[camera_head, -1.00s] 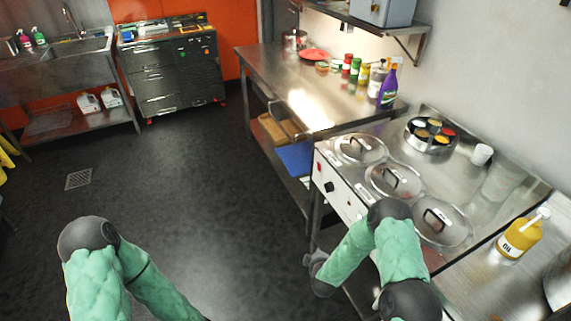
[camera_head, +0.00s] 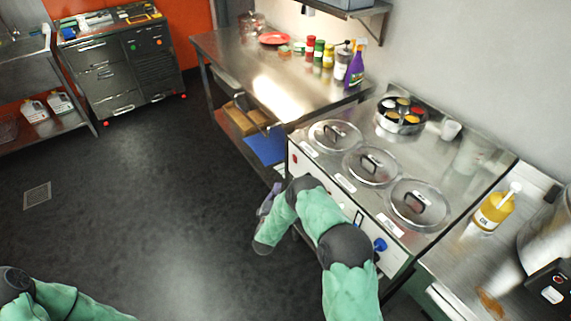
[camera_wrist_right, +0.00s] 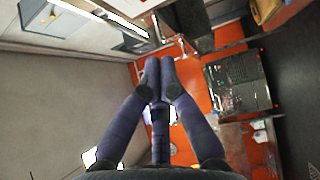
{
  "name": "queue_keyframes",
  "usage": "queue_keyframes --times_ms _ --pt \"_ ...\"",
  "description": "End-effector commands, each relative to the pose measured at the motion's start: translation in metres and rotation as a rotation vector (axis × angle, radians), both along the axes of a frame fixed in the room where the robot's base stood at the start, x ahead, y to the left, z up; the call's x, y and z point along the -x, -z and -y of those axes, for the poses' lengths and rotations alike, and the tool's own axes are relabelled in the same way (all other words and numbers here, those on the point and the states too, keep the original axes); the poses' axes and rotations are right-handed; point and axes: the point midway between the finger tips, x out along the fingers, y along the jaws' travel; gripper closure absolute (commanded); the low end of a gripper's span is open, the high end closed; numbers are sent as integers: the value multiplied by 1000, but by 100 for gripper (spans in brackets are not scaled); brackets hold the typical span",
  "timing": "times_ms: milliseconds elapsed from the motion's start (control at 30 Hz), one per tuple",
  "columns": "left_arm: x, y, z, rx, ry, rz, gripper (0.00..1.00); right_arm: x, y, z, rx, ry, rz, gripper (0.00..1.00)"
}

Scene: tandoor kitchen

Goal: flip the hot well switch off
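The hot well (camera_head: 332,190) is a steel counter unit with three lidded round wells and a white front panel. A small red switch-like part (camera_head: 295,158) shows at the panel's far left end; its on or off position is too small to tell. A blue knob (camera_head: 381,244) sits near the panel's right end. My right forearm hides much of the panel's middle. My right gripper (camera_head: 270,196) hangs in front of the unit's left part, apart from the red part. In the right wrist view its purple fingers (camera_wrist_right: 160,68) are together and empty. My left gripper is out of view.
A steel table (camera_head: 232,52) with bottles and a red plate stands beyond the hot well. A yellow oil bottle (camera_head: 494,208) stands on the right counter. Pans of spices (camera_head: 402,113) sit behind the lids. The dark floor (camera_head: 150,190) at left is clear.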

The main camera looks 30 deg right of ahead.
Motion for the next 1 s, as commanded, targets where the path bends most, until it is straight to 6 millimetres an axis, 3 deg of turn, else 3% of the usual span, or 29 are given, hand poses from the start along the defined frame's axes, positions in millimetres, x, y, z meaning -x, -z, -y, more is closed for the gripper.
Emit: queue_keyframes --times_ms 367,800,1000 --pt "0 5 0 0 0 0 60 -16 -1 14 -1 2 4 100" --pt "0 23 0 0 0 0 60 -77 -7 65 -2 0 3 100" --pt "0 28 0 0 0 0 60 -78 -11 92 -2 1 1 100"
